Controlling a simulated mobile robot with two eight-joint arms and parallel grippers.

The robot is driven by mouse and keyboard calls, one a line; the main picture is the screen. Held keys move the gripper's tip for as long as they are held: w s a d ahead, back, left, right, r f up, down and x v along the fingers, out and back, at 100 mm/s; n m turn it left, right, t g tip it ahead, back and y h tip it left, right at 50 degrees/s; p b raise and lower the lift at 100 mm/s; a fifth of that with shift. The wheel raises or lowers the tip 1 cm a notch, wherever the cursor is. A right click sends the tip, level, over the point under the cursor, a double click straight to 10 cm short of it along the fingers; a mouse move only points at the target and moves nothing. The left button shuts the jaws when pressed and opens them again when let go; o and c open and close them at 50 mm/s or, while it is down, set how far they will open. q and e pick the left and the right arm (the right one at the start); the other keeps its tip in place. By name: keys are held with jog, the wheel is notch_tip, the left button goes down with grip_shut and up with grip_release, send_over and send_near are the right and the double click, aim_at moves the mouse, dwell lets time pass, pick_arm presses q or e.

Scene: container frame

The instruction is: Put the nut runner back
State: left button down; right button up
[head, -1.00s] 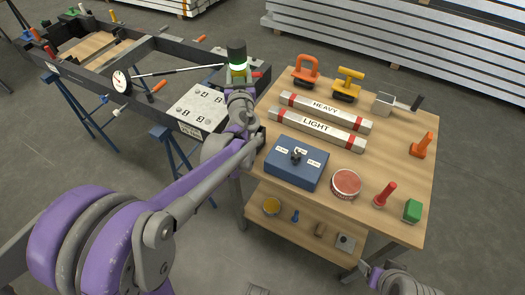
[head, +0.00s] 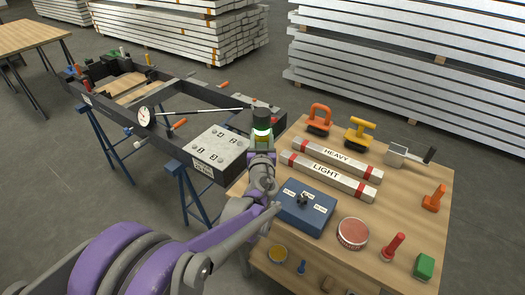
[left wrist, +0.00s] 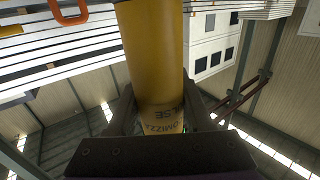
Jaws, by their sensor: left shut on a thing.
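The nut runner shows in the head view as an upright tool (head: 262,128) with a dark top and a pale green-white ring, at the table's left edge. In the left wrist view its yellow cylindrical body (left wrist: 155,60) fills the middle, with upside-down lettering low on it. My left gripper (head: 260,156) is shut on it; the dark fingers (left wrist: 155,122) lie on both sides of the body. The arm hides the tool's lower part in the head view. My right gripper is out of view.
The wooden table (head: 405,205) holds a blue box (head: 307,213), HEAVY (head: 336,155) and LIGHT (head: 325,174) bars, a red-topped tin (head: 353,233), a red-handled tool (head: 393,247) and a green block (head: 424,266).

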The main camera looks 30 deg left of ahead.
pick_arm(q)
jog(key=shift+f+b, duration=0.4)
jog(key=shift+f, duration=1.65)
jog(key=shift+c, duration=1.5)
grip_release()
jog(key=shift+f, duration=0.1)
